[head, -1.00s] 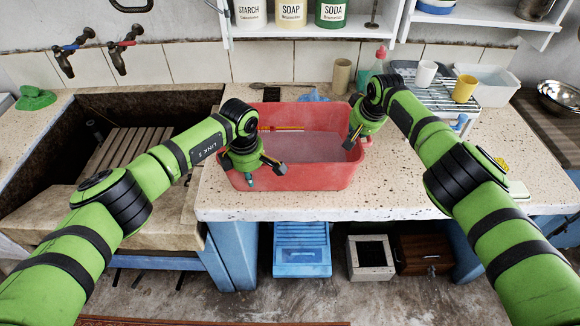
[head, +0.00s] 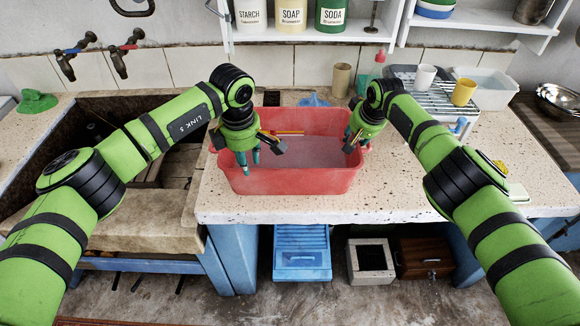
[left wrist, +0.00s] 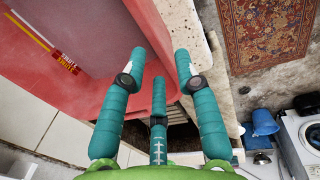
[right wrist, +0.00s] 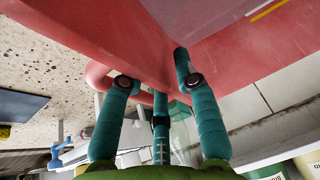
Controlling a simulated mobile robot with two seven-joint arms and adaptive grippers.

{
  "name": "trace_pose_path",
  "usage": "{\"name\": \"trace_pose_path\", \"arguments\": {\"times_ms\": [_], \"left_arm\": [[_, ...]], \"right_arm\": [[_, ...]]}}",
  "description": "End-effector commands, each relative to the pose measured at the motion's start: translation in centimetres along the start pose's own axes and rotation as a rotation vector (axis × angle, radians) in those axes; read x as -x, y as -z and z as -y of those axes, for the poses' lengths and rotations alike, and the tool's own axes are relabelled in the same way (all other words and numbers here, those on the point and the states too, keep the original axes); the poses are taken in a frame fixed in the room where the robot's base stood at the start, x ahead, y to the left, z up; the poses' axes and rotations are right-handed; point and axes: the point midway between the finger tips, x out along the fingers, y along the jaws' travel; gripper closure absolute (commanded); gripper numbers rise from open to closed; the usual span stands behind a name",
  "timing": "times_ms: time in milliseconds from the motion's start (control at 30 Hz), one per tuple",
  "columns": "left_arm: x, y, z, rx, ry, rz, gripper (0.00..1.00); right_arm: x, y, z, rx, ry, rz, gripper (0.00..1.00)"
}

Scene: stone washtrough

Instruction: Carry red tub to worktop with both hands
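The red tub (head: 290,184) sits upright on the speckled stone worktop (head: 330,208), near its front edge. My left gripper (head: 249,158) hangs over the tub's left end, fingers down. In the left wrist view its teal fingers (left wrist: 160,70) are spread and empty, with the tub's rim (left wrist: 110,112) beyond them. My right gripper (head: 357,142) is at the tub's right end. In the right wrist view its fingers (right wrist: 155,75) are at the rim; whether they press on it cannot be told.
The sunken stone trough (head: 90,135) is at the left. Behind the tub stand a tan cup (head: 341,80) and a blue cloth (head: 312,100). A wire rack (head: 440,98) with a white cup and a yellow cup (head: 464,92) is back right. The shelf (head: 300,33) hangs above.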

Motion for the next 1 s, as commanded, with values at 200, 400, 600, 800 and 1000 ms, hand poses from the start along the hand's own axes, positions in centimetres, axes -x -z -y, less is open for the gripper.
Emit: {"name": "trace_pose_path", "arguments": {"times_ms": [200,400,600,800,1000], "left_arm": [[2.8,-0.1,0.0,-0.001,-0.002,0.001,0.69],[3.3,0.0,0.1,0.000,0.000,0.001,0.69],[3.2,0.0,0.1,0.000,0.000,0.001,0.69],[3.2,-0.1,0.1,0.000,0.000,0.001,0.69],[3.2,-0.1,0.1,0.000,0.000,0.001,0.69]], "right_arm": [[0.0,0.0,0.0,0.000,0.000,0.000,0.69],[0.4,0.0,0.0,0.000,0.003,0.001,0.69],[1.9,0.1,0.0,0.002,0.004,0.000,0.69],[4.6,0.1,0.0,0.002,0.002,-0.003,0.69],[8.2,0.1,0.0,0.001,0.002,-0.003,0.69]]}}
